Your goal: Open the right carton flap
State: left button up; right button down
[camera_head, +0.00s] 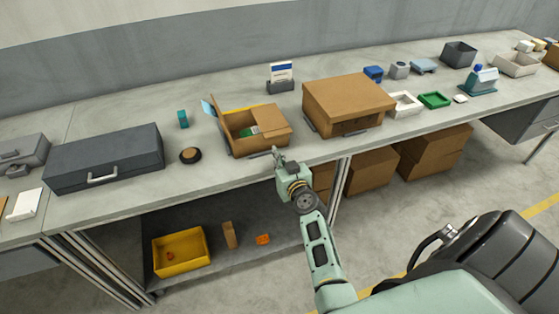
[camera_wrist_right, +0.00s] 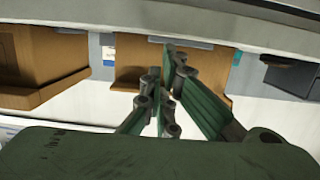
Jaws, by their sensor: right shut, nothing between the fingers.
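A small brown carton (camera_head: 262,143) stands near the front edge of the bench in the head view. Its left flap (camera_head: 220,122) is up and leans outward. Its right flap (camera_head: 272,119) lies over the right part of the top. A green item (camera_head: 249,131) shows inside. My right gripper (camera_head: 278,153) is shut and empty, just in front of the carton's right front side; contact cannot be told. In the right wrist view, the fingers (camera_wrist_right: 168,62) show against the carton's brown front (camera_wrist_right: 127,77). My left gripper is not in view.
A larger closed carton (camera_head: 345,95) stands close to the right. A tape roll (camera_head: 190,155), a teal block (camera_head: 183,119) and a dark case (camera_head: 105,158) are to the left. A card holder (camera_head: 280,83) stands behind. The bench is clear between case and tape roll.

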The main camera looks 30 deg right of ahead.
aim_at(269, 142)
jog(key=shift+r+b+x, duration=0.15)
jog(key=shift+b+x, duration=0.05)
jog(key=shift+x, duration=0.7)
jog(key=shift+r+b+x, duration=0.2)
jog(key=shift+b+x, duration=0.05)
jog(key=shift+x, duration=0.65)
jog(key=shift+r+b+x, duration=0.15)
jog(key=shift+b+x, duration=0.05)
jog(key=shift+x, duration=0.75)
jog(key=shift+s+a, duration=0.1)
jog(key=shift+s, duration=0.05)
jog(key=shift+r, duration=0.1)
jog(key=r+p, duration=0.4)
jog(key=p, duration=0.1)
jog(key=shift+d+r, duration=0.3)
jog(key=shift+r, duration=0.1)
jog(key=shift+d, duration=0.1)
